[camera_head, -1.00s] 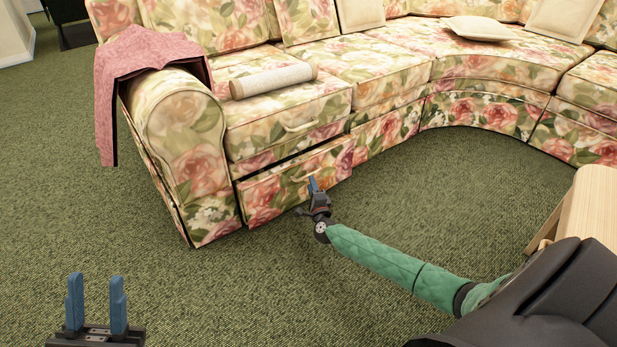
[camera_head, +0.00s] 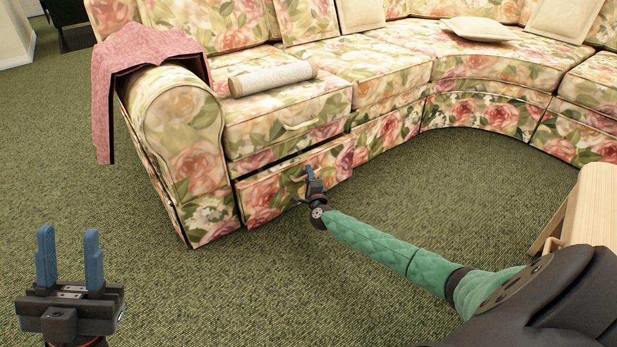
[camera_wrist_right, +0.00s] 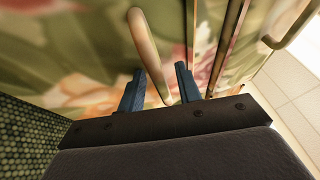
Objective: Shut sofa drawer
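The sofa drawer (camera_head: 272,197) is the low floral front panel below the left seat. A dark gap runs along its top edge, so it stands slightly out. In the right wrist view the pale drawer handle (camera_wrist_right: 147,48) runs down between the blue fingers of my right gripper (camera_wrist_right: 158,92). The fingers are apart, with space beside the handle. My left gripper (camera_head: 70,262) is open and empty above the carpet, far from the drawer.
The floral sofa (camera_head: 185,140) curves to the right. A pink cloth (camera_head: 135,65) hangs over its left arm, and a rolled beige bolster (camera_head: 272,78) lies on the seat. A light wooden table (camera_head: 590,205) stands at the right. The carpet before the drawer is clear.

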